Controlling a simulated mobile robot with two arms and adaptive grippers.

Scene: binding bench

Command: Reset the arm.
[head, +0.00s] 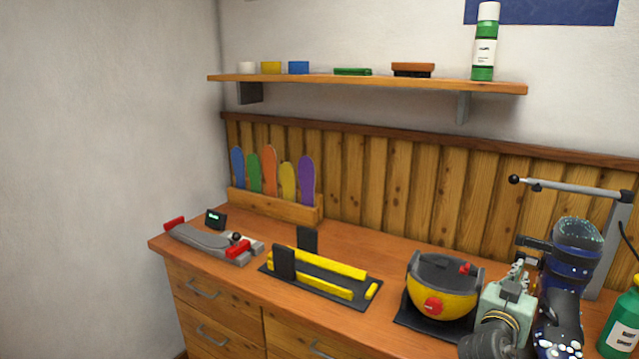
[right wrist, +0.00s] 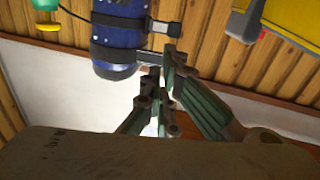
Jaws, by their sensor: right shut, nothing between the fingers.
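My right gripper (head: 516,277) is at the right of the head view, over the front of the bench, between a yellow and black helmet-like object and a dark blue speckled boot. Its fingers are shut with nothing between them. The fingers also show in the middle of the right wrist view (right wrist: 160,85), close to the dark boot shape (right wrist: 118,45); I cannot tell whether they touch it. My right forearm hides the bench's front edge below. My left gripper is not in view.
The helmet-like object (head: 440,292) stands left of the gripper, the boot (head: 575,262) right, by a grey stand (head: 612,245). A green bottle (head: 622,325) is at the far right. A yellow-railed fixture (head: 318,282) and grey device (head: 210,242) sit left on the wooden bench (head: 372,243).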

